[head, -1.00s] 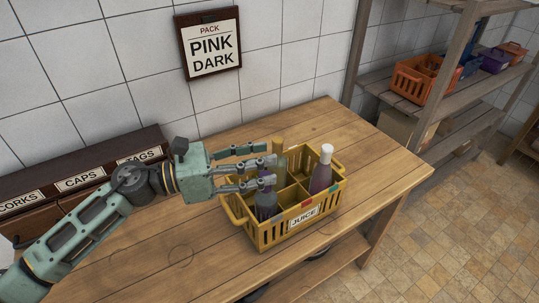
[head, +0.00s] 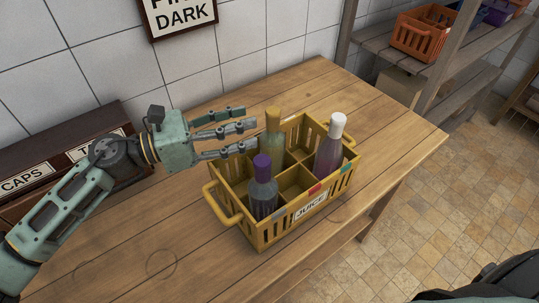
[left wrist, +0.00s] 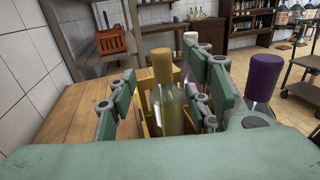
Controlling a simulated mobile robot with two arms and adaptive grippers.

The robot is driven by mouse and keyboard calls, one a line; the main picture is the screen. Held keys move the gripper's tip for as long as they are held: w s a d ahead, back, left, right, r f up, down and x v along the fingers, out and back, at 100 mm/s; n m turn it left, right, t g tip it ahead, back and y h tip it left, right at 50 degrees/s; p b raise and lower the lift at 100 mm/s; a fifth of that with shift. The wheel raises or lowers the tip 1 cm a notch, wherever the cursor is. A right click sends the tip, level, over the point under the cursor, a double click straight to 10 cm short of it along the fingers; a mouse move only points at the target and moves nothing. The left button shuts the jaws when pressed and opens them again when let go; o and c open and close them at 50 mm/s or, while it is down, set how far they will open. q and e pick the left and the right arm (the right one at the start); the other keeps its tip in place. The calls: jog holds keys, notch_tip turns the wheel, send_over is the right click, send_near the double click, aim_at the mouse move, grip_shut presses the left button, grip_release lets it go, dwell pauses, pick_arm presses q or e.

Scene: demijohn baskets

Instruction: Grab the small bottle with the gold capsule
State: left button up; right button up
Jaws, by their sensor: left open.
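The small bottle with the gold capsule (head: 273,145) stands upright in the back left compartment of the yellow basket (head: 283,231) marked JUICE. My left gripper (head: 251,127) is open and empty, its fingers pointing right toward this bottle from just left of it. In the left wrist view the gold-capped bottle (left wrist: 169,108) shows between the spread fingers, ahead of the palm. A purple-capped bottle (head: 263,188) stands in the front left compartment. A white-capped bottle (head: 328,154) stands at the right of the basket. My right gripper is out of view.
The basket stands on a wooden table (head: 392,140) with bare wood around it. A label box (head: 60,160) marked CAPS lies along the wall at the left. A shelf with an orange basket (head: 420,35) stands at the back right.

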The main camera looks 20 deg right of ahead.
aim_at(273, 117)
pick_arm(q)
jog(key=d+p, duration=0.1)
jog(key=d, duration=0.1)
jog(key=d+p, duration=0.1)
jog(key=d, duration=0.1)
jog(key=d+p, duration=0.2)
jog(key=d, duration=0.1)
jog(key=shift+w+f, duration=0.25)
jog(key=shift+d+f, duration=0.15)
jog(key=shift+d, duration=0.3)
jog(key=shift+a, duration=0.1)
grip_shut()
